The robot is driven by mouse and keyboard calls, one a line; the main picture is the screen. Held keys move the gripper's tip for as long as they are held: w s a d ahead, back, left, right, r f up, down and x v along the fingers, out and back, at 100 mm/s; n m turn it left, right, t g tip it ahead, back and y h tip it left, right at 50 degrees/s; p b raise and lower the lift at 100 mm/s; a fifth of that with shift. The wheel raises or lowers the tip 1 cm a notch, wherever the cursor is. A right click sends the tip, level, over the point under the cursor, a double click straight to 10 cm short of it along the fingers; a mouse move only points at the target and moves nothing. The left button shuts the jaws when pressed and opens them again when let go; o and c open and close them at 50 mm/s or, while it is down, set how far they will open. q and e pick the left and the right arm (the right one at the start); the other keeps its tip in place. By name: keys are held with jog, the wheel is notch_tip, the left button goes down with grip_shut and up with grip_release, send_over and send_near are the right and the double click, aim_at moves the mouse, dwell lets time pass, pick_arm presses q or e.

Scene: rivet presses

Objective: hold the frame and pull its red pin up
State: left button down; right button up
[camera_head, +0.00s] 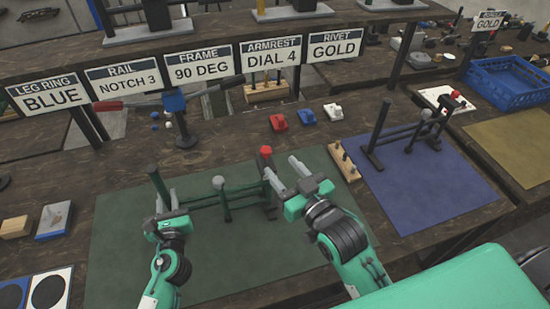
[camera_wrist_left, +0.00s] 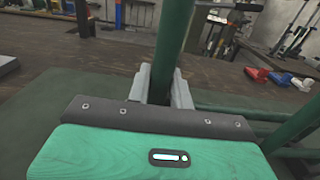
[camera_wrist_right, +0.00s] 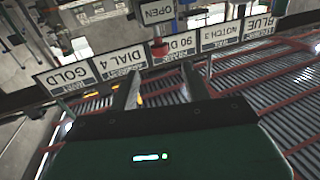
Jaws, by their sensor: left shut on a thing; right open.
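The green tube frame (camera_head: 222,192) stands on the green mat (camera_head: 120,250). Its red pin (camera_head: 266,149) tops the dark post at the frame's far right end. My left gripper (camera_head: 166,203) is shut around the frame's left upright post, which also rises between the jaws in the left wrist view (camera_wrist_left: 174,40). My right gripper (camera_head: 284,174) is open, just right of and nearer than the red pin, with nothing seen between its fingers. In the right wrist view the open fingers (camera_wrist_right: 155,92) point toward the signs; I cannot tell whether a small red part there is the pin.
A second dark frame (camera_head: 415,128) stands on the blue mat (camera_head: 430,190) to the right. A wooden peg block (camera_head: 345,165) lies close to my right gripper. Signs (camera_head: 203,68) line the back edge. Red, blue and white small parts (camera_head: 306,116) lie behind the frame.

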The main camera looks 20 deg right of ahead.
jog(key=shift+v, duration=0.8)
jog(key=shift+c, duration=0.5)
